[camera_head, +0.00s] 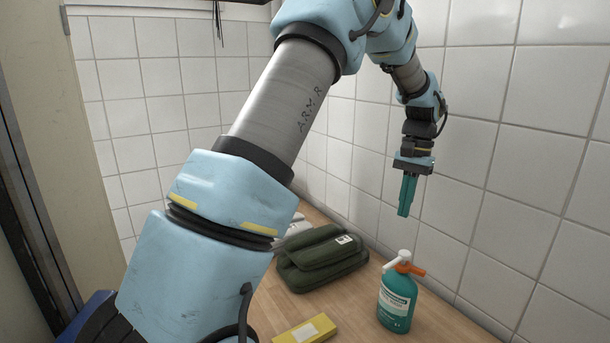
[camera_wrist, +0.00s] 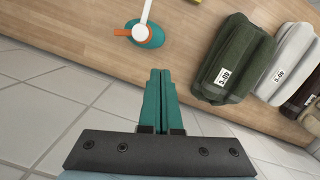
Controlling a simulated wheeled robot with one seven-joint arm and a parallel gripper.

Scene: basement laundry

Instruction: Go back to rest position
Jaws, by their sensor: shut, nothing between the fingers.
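My gripper (camera_head: 405,212) hangs with its teal fingers pointing down, above the wooden counter (camera_head: 350,318) and close to the tiled wall. The fingers are together with nothing between them. In the wrist view my gripper (camera_wrist: 160,75) also shows its two fingers side by side, reaching toward the counter edge (camera_wrist: 110,72). My arm bends up from the lower left, across the middle of the head view, and down to the gripper.
A teal spray bottle (camera_head: 397,300) with a white and orange top stands below my gripper. A dark green pouch (camera_head: 322,258) lies left of it, with white (camera_wrist: 283,62) and brown (camera_wrist: 308,102) bundles beyond. A yellow box (camera_head: 305,331) lies at the front.

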